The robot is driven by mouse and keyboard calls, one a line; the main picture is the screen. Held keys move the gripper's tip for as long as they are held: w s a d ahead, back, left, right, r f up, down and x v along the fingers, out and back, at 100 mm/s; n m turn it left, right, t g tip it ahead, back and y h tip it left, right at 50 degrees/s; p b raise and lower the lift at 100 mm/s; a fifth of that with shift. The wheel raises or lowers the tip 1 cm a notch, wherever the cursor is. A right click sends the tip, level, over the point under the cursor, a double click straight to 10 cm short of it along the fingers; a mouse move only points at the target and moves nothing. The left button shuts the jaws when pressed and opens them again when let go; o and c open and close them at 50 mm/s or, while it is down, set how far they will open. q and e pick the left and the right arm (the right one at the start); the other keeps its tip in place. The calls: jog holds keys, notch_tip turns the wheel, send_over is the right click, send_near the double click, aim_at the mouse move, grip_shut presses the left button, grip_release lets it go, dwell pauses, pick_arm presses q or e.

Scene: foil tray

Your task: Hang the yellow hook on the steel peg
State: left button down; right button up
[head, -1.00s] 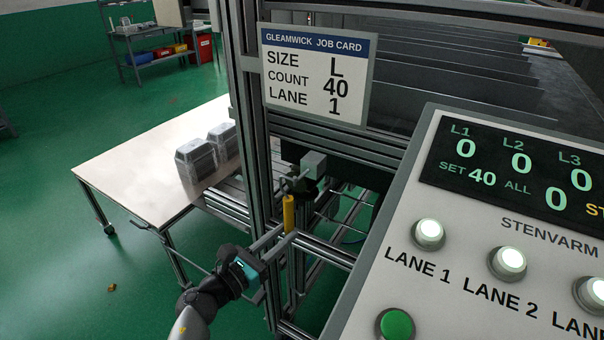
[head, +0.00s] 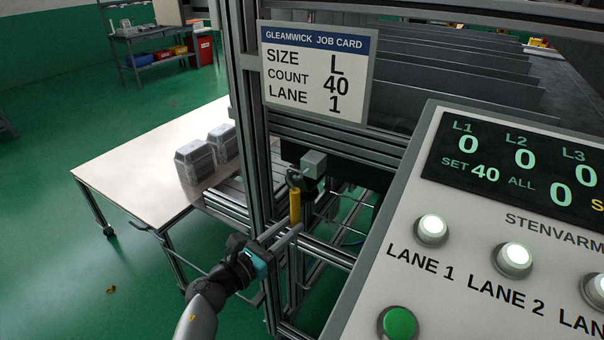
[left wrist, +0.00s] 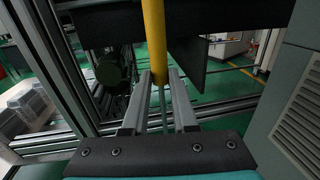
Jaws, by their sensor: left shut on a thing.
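My left gripper (head: 293,232) is shut on the yellow hook (head: 295,207) and holds it roughly upright beside the metal frame post. The hook's dark curved top shows just left of and below a small grey block on the machine. In the left wrist view the yellow shaft (left wrist: 154,40) stands between the fingertips (left wrist: 160,78), and its upper end runs out of the picture. I cannot make out the steel peg clearly, nor tell whether the hook's top touches anything. My right gripper is not in view.
The grey block (head: 314,164) juts out by the frame post (head: 250,130). A job card (head: 315,70) hangs above. The control panel (head: 480,225) stands close on the right. A table (head: 130,165) with foil tray stacks (head: 194,162) is at left. Open green floor lies at far left.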

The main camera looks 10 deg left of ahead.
pick_arm(q)
jog(key=shift+b+x, duration=0.5)
jog(key=shift+x, duration=0.9)
jog(key=shift+w+a+f+b, duration=0.1)
jog(key=shift+a+f+b, duration=0.05)
jog(key=shift+f+b, duration=0.95)
dwell(0.9)
jog(key=shift+r, duration=0.15)
jog(key=c, duration=0.6)
grip_release()
